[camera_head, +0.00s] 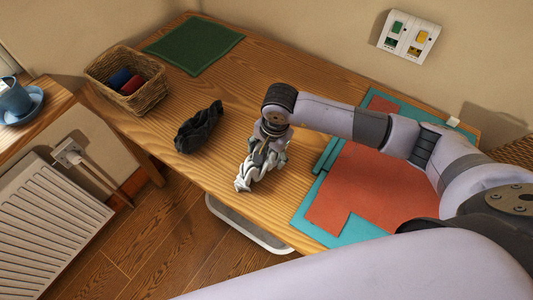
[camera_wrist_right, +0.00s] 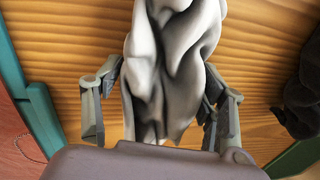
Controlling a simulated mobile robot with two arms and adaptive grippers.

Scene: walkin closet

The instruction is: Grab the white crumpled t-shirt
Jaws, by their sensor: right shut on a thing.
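The white crumpled t-shirt (camera_head: 250,172) is at the wooden table, below my right gripper (camera_head: 266,146) in the head view. In the right wrist view the t-shirt (camera_wrist_right: 174,70) fills the space between the two fingers of the right gripper (camera_wrist_right: 160,105). The right gripper is shut on the t-shirt. Whether the cloth still touches the table cannot be told. My left gripper is not in view.
A black crumpled cloth (camera_head: 199,127) lies left of the t-shirt. A wicker basket (camera_head: 125,84) with rolled items and a green cloth (camera_head: 194,43) are farther back. A red and teal mat (camera_head: 350,192) lies to the right. The table's front edge is close to the t-shirt.

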